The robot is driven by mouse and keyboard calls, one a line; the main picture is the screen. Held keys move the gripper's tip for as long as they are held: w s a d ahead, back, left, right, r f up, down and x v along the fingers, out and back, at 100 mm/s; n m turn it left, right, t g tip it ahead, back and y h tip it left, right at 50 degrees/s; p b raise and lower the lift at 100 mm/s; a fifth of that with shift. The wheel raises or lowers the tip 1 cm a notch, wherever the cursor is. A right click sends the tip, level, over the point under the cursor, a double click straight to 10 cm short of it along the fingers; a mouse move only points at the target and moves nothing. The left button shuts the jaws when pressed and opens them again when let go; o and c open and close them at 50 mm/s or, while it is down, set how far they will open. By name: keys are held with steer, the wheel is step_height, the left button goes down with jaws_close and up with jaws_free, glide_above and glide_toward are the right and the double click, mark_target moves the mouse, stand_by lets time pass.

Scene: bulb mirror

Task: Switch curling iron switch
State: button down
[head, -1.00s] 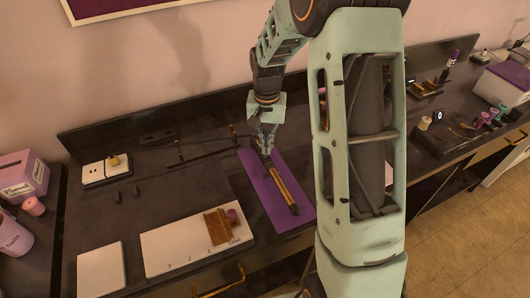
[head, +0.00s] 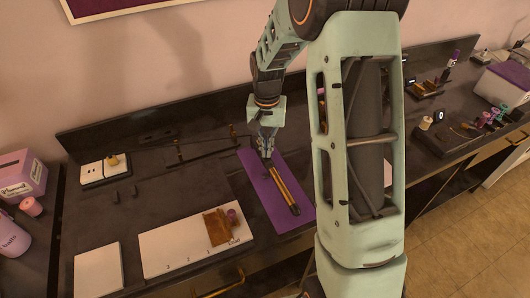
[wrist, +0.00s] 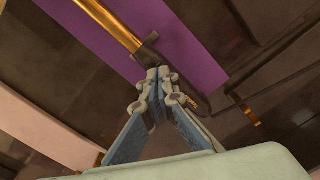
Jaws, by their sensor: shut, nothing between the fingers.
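The curling iron (head: 285,188) has a gold barrel and dark ends. It lies on a purple mat (head: 293,223) on the dark counter. In the wrist view its gold barrel (wrist: 115,22) runs to a dark handle part right by my fingertips. My gripper (head: 267,156) is shut and empty, pointing down at the far end of the iron. In the wrist view the closed fingertips (wrist: 160,74) overlap the handle end; I cannot tell if they touch it. The switch itself is too small or hidden behind the fingers.
A white board (head: 175,251) with a small brown block (head: 218,228) lies left of the mat. A thin dark cord or rod with gold posts (head: 180,150) lies behind. Several bottles (head: 490,115) stand far right.

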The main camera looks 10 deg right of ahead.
steer(key=shift+f, duration=0.2)
steer(key=shift+r, duration=0.15)
steer(key=shift+r+p, duration=2.25)
steer(key=shift+r, duration=1.2)
steer(key=shift+d, duration=0.1)
